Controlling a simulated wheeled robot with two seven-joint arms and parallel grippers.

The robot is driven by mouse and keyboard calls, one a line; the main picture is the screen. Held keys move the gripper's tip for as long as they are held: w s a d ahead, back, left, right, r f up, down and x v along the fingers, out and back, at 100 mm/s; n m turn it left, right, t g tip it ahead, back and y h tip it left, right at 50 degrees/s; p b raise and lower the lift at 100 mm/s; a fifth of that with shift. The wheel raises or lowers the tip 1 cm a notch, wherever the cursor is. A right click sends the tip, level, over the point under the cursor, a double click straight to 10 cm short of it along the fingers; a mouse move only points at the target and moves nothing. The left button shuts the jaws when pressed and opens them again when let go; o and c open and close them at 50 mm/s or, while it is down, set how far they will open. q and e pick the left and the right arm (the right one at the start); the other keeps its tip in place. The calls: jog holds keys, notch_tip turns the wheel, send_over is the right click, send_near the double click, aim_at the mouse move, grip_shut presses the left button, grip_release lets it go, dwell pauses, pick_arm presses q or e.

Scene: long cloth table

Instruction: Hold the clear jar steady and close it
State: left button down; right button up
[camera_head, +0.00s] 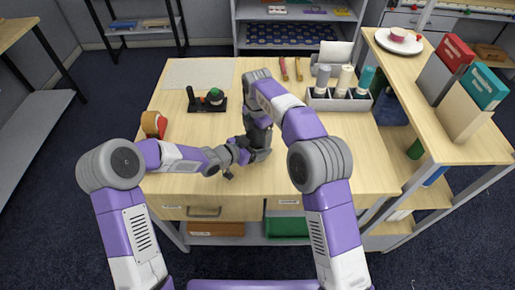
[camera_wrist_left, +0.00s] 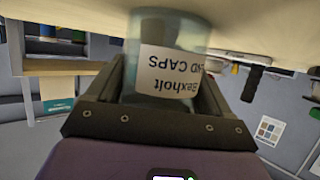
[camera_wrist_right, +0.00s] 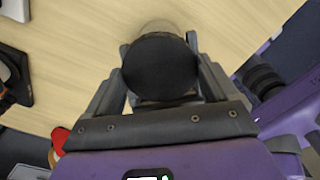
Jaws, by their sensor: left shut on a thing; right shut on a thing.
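The clear jar (camera_wrist_left: 165,50) stands between the fingers of my left gripper (camera_wrist_left: 165,80). It carries a white label (camera_wrist_left: 168,72) with dark print that appears upside down in the left wrist view. My left gripper is shut on the jar's side. A round black lid (camera_wrist_right: 160,68) lies between the fingers of my right gripper (camera_wrist_right: 160,60), which is shut on it. The lid is over the jar's end; I cannot tell whether it is fully seated. In the head view my left gripper (camera_head: 245,155) and right gripper (camera_head: 258,138) meet near the table's middle and hide the jar.
An orange-red tape dispenser (camera_head: 153,124) is at the left edge. A grey caddy (camera_head: 338,104) with bottles stands back right. A pale mat (camera_head: 198,73) lies behind.

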jog(key=shift+m, duration=1.2)
jog(key=o, duration=0.9)
jog(key=shift+o, duration=0.2)
jog(key=shift+r, duration=2.3)
jog(key=shift+a+r+n, duration=0.2)
jog(key=shift+r+n, duration=0.55)
jog(key=shift+n, duration=0.15)
jog(key=shift+d+r+n, duration=0.2)
jog(key=shift+r+n, duration=0.6)
jog(key=shift+r, duration=0.15)
